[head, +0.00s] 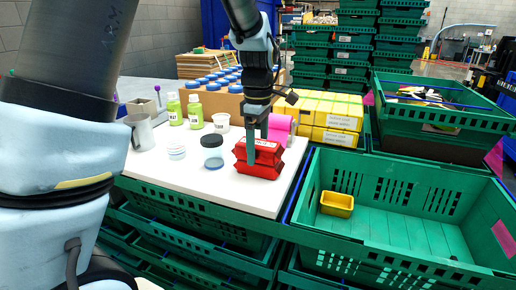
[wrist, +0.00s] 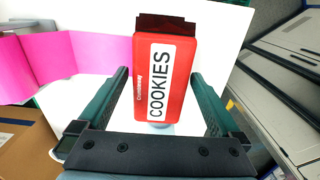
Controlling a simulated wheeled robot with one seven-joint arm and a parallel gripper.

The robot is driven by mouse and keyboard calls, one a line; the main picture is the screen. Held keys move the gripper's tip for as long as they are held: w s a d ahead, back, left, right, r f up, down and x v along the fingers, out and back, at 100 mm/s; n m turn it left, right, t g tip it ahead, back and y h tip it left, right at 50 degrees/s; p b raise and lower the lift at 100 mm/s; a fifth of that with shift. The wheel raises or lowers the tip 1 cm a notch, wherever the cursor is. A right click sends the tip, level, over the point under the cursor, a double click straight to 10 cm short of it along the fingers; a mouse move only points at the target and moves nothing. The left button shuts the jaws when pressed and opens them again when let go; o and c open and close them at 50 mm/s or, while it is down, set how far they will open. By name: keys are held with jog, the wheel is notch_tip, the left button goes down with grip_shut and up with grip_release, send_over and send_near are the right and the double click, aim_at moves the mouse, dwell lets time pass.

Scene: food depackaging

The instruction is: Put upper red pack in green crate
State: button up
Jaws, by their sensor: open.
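Two red packs are stacked on the white table (head: 225,190), near its right edge. The upper red pack (head: 268,156) rests on the lower red pack (head: 264,171). In the wrist view the upper red pack (wrist: 185,75) shows a white label reading COOKIES. My gripper (head: 257,148) is open and lowered at the stack, its green fingers on either side of the upper pack. In the wrist view my gripper (wrist: 160,76) has visible gaps between its fingers and the pack. The large green crate (head: 400,236) stands right of the table and holds a small yellow tub (head: 337,204).
Pink rolls (head: 281,126) and yellow boxes (head: 335,121) stand just behind the packs. A dark-lidded jar (head: 212,152), white cup (head: 221,123) and green bottles (head: 195,111) stand to the left. The crate floor is mostly clear.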

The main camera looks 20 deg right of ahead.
jog(key=shift+f, duration=0.1)
jog(key=shift+c, duration=0.2)
jog(key=c, duration=1.4)
grip_shut()
jog(key=shift+r, duration=0.2)
